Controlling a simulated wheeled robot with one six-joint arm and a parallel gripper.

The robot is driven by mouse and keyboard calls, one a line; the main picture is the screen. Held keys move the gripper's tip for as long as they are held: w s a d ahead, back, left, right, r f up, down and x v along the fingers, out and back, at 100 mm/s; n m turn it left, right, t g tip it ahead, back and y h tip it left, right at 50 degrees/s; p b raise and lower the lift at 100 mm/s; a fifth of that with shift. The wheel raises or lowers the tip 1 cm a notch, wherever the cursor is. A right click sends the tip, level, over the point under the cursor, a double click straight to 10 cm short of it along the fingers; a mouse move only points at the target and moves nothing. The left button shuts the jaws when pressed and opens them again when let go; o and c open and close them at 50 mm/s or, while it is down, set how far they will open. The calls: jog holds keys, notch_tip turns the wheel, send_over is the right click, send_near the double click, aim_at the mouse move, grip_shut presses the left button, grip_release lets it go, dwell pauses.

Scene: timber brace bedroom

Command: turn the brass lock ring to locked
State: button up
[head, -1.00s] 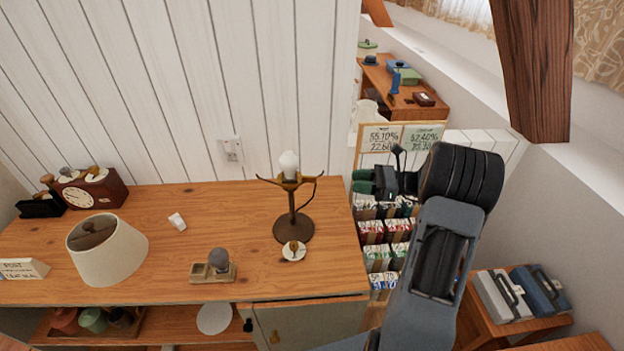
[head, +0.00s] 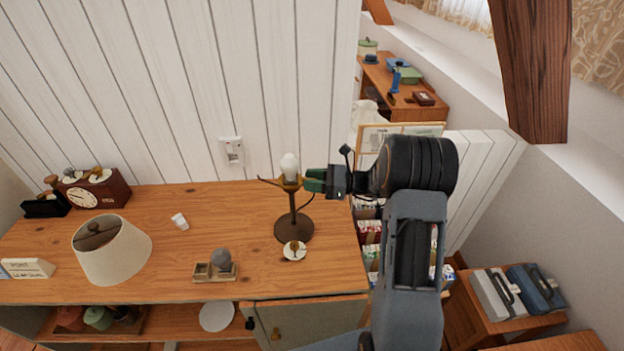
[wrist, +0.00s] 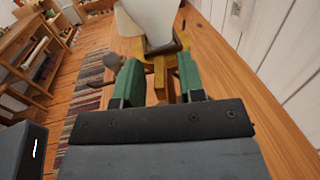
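The lamp (head: 293,226) stands on the wooden desk with a dark base and stem, thin side arms and a white bulb (head: 289,164) on top. A brass-coloured collar (head: 290,184) sits just under the bulb; I take it as the lock ring. My gripper (head: 313,181) reaches in from the right at the collar's height. In the wrist view its green fingers (wrist: 160,76) are apart, on either side of brass parts (wrist: 159,80), with gaps showing. The pale bulb (wrist: 150,18) is beyond them. Any lock marking is too small to read.
A cream lampshade (head: 112,250) lies left on the desk, near a clock (head: 95,190). A small tray with a grey ball (head: 220,259) and a round white-and-brown piece (head: 294,251) lie in front of the lamp. A white wall stands behind.

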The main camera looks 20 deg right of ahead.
jog(key=shift+c, duration=0.5)
grip_shut()
